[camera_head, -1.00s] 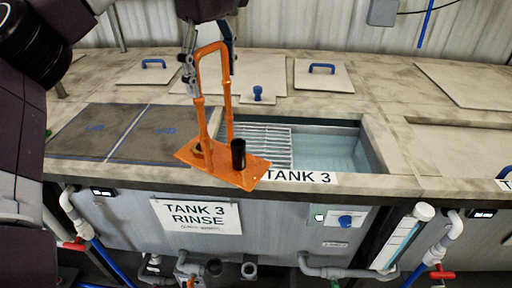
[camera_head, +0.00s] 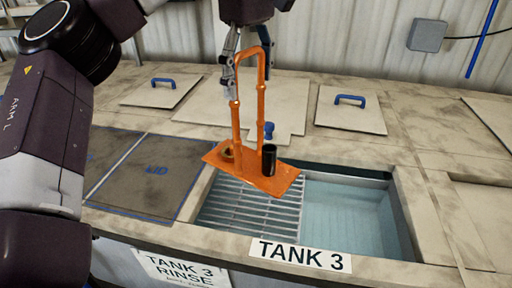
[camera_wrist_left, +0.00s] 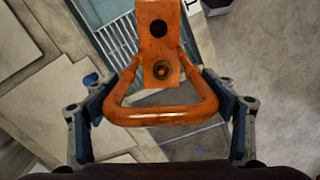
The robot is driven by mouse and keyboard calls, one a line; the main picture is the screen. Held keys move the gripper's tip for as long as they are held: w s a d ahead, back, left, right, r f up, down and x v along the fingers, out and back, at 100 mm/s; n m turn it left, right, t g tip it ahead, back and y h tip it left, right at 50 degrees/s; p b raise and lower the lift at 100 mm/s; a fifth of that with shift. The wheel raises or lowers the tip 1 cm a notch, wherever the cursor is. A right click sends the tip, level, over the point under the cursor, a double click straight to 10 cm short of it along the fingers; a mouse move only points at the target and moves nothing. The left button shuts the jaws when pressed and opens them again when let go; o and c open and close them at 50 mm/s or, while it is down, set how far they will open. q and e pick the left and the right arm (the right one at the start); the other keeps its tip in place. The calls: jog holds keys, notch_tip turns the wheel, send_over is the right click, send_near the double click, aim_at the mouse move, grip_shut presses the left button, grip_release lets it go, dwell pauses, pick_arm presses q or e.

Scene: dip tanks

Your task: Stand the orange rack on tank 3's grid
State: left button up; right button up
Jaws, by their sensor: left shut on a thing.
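The orange rack (camera_head: 283,182) hangs upright from my left gripper (camera_head: 246,62), which is shut on the top bar of its handle. A black cylinder and a small brass-coloured part sit on the rack's base. The rack is in the air, in front of the grid (camera_head: 248,209) of tank 3 in the head view, hiding its back part. In the left wrist view the rack handle (camera_wrist_left: 160,118) lies between the fingers of the left gripper (camera_wrist_left: 160,120), with part of the grid (camera_wrist_left: 118,38) beyond. My right gripper is not in view.
Tank 3's open water (camera_head: 350,215) lies right of the grid. A "TANK 3" label (camera_head: 299,255) is on the front rim. A dark mat (camera_head: 140,175) lies left of the opening. Lids with blue handles (camera_head: 350,100) lie behind.

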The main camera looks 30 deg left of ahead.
pick_arm(q)
notch_tip(320, 180, down, 3)
jog(key=b, duration=0.1)
send_near(250, 164)
jog(key=shift+s+f, duration=0.1)
jog(key=shift+f, duration=0.8)
jog(key=shift+f+p, duration=0.35)
jog(key=shift+f, duration=0.2)
notch_tip(250, 164, down, 3)
jog(key=shift+r+p, duration=0.1)
jog(key=shift+p, duration=0.5)
jog(key=shift+f, duration=0.65)
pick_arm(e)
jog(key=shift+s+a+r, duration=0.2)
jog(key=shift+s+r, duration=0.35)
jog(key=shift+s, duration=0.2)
pick_arm(q)
jog(key=shift+f, duration=0.15)
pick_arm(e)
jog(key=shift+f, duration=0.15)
